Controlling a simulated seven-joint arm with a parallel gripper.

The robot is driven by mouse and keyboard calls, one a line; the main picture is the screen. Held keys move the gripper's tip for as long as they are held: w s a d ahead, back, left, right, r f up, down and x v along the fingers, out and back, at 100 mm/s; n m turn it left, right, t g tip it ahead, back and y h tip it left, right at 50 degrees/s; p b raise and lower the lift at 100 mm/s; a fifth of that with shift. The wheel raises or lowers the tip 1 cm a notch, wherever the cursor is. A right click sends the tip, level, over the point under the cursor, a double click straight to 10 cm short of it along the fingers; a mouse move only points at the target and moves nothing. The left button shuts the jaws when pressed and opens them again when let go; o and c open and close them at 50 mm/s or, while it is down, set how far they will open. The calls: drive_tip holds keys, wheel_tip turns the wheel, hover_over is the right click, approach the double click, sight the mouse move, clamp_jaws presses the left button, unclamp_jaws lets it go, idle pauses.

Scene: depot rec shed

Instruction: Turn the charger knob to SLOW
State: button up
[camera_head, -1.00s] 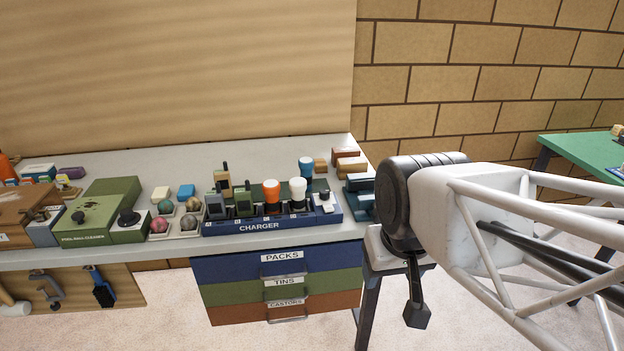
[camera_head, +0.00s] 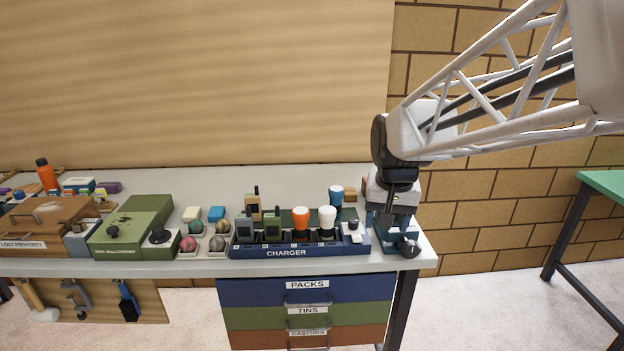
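The blue charger (camera_head: 262,252) stands near the table's front edge, with several handsets and torch-like items upright in its slots. Its knob (camera_head: 353,227) is a small dark piece on a pale plate at the right end. Its pointer direction and any SLOW mark are too small to read. My gripper (camera_head: 405,238) hangs fingers-down just right of the charger, over or in front of teal items, and apart from the knob. Its dark fingers are too small and overlapped to show whether they are open.
Teal items (camera_head: 378,240) stand close to the charger's right end. A tray of balls (camera_head: 205,255) and a green ball cleaner (camera_head: 130,222) stand to its left. Drawers (camera_head: 300,316) hang below. The tabletop (camera_head: 270,180) behind is mostly clear.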

drive_tip(key=w+f+m, duration=0.1)
drive_tip(key=w+f, duration=0.3)
drive_tip(key=w, duration=1.1)
drive_tip(key=m+g, duration=0.1)
drive_tip(key=m, duration=0.1)
hover_over(354, 220)
drive_tip(key=f, duration=0.8)
drive_tip(key=shift+s+f, duration=0.35)
drive_tip(key=shift+s, duration=0.05)
drive_tip(key=shift+w+f, duration=0.15)
drive_tip(key=shift+w, duration=0.05)
drive_tip(key=shift+f+g, duration=0.15)
drive_tip(key=shift+g, duration=0.15)
drive_tip(key=shift+a+f, duration=0.1)
drive_tip(key=shift+f, duration=3.65)
drive_tip(key=c, duration=0.9)
